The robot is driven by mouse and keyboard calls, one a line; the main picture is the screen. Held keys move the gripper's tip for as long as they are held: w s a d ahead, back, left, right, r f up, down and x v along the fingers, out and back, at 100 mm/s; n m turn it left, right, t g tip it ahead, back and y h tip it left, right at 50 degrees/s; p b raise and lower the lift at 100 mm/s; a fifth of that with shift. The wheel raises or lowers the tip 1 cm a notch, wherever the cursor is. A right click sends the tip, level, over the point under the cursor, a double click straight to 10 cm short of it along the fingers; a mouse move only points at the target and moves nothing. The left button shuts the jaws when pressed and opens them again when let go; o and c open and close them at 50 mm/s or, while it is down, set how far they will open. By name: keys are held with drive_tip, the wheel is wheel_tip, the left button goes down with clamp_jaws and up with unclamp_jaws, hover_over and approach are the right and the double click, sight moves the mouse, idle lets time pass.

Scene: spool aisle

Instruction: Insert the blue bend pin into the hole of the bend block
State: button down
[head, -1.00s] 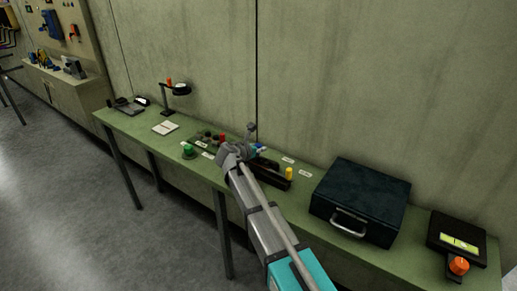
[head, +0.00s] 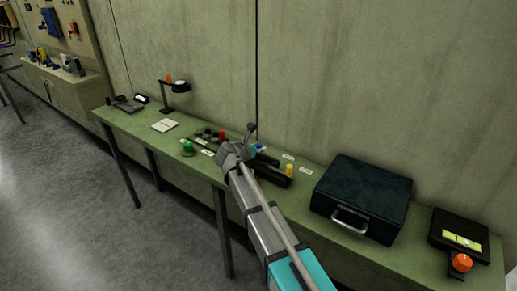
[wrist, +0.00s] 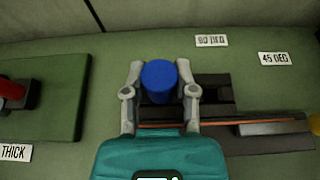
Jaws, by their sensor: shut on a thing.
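The blue bend pin (wrist: 160,78) is upright between the two fingers of my gripper (wrist: 161,84) in the wrist view, seen from above with its round top showing. My gripper is shut on it. In the head view a bit of the blue pin (head: 259,147) shows beside my wrist. The dark bend block (wrist: 216,82) lies under and right of the pin, with a copper-coloured rod along its near side. It also shows in the head view (head: 272,174). The hole and the pin's lower end are hidden, so I cannot tell whether the pin is in it.
A yellow knob (head: 289,170) stands at the block's right end. A green board (wrist: 45,95) with dark and red parts lies to the left. Labels reading 90 DEG (wrist: 211,41) and 45 DEG (wrist: 287,58) lie behind. A dark case (head: 362,205) stands further right on the bench.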

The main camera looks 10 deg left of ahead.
drive_tip(key=shift+f+b, duration=0.85)
drive_tip(key=shift+f, duration=0.15)
drive_tip(key=shift+c, duration=1.7)
unclamp_jaws()
drive_tip(key=shift+r, duration=0.1)
drive_tip(key=shift+r, duration=0.1)
wheel_tip(320, 180, up, 8)
drive_tip(key=p, duration=0.7)
drive_tip(key=shift+f+p, duration=0.25)
drive_tip(key=shift+p, duration=0.15)
drive_tip(key=a+f+p+v, duration=0.1)
drive_tip(key=f+p+v, duration=0.1)
drive_tip(key=v, duration=1)
drive_tip(key=s+a+f+p+v, duration=0.1)
drive_tip(key=f+p+v, duration=0.1)
drive_tip(key=v, duration=1.1)
drive_tip(key=shift+s+f+p, duration=0.35)
drive_tip(key=shift+f, duration=0.2)
